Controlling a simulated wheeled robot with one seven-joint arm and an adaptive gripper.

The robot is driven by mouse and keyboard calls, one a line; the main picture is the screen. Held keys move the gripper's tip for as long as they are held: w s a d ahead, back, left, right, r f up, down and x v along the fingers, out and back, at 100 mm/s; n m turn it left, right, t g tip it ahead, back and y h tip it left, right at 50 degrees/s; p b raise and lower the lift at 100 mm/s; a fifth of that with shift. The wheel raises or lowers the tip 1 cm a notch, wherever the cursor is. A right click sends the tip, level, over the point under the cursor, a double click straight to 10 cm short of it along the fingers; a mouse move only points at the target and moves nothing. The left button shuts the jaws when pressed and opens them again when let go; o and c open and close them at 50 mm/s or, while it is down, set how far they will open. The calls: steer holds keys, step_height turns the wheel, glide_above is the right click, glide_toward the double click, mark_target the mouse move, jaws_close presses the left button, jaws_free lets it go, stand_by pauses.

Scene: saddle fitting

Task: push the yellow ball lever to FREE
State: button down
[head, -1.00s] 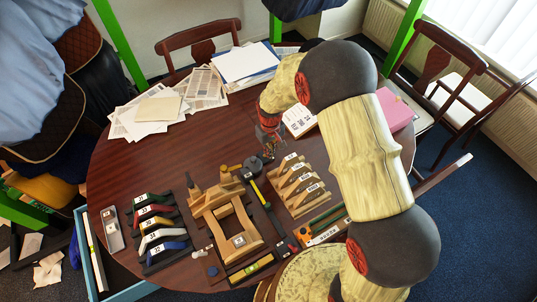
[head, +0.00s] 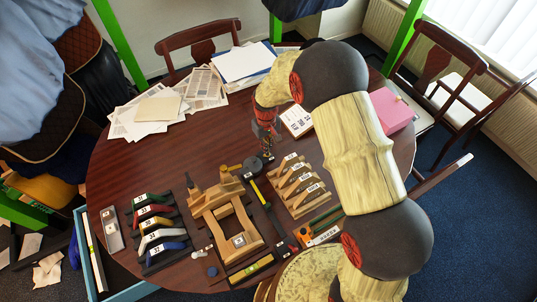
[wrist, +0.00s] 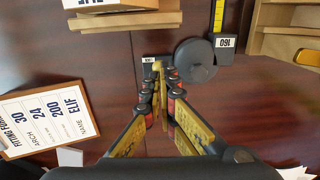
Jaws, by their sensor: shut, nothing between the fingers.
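My gripper (wrist: 162,80) is shut and empty, and its fingers meet at the upper middle of the wrist view. A small dark block with a white label (wrist: 149,59) lies just beyond the fingertips; I cannot read the label surely. A bit of yellow shows at the fingertips, and I cannot tell whether it is the lever's ball or the finger pads. A dark round disc (wrist: 194,60) sits just right of the fingertips, apart from them. In the head view my gripper (head: 268,152) points down beside this disc (head: 252,165). The word FREE is not readable.
A wooden rack of labelled pieces (head: 300,187) stands right of the disc, and a wooden saddle frame (head: 225,212) left of it. A yellow tape (wrist: 218,16) with a 160 tag adjoins the disc. A clipboard form (wrist: 45,118) lies to the left in the wrist view.

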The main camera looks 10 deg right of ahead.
steer(key=shift+w+a, duration=0.1)
steer(key=shift+w, duration=0.15)
steer(key=shift+w+a, duration=0.15)
steer(key=shift+w, duration=0.2)
steer(key=shift+w+a, duration=0.15)
steer(key=shift+w, duration=0.1)
steer(key=shift+w+a, duration=0.1)
steer(key=shift+w, duration=0.25)
steer(key=shift+w+a, duration=0.15)
steer(key=shift+w, duration=0.15)
steer(key=shift+w+a, duration=0.15)
steer(key=shift+w, duration=0.2)
steer(key=shift+w+a+b, duration=0.2)
steer(key=shift+w+b, duration=0.1)
steer(key=shift+w, duration=0.2)
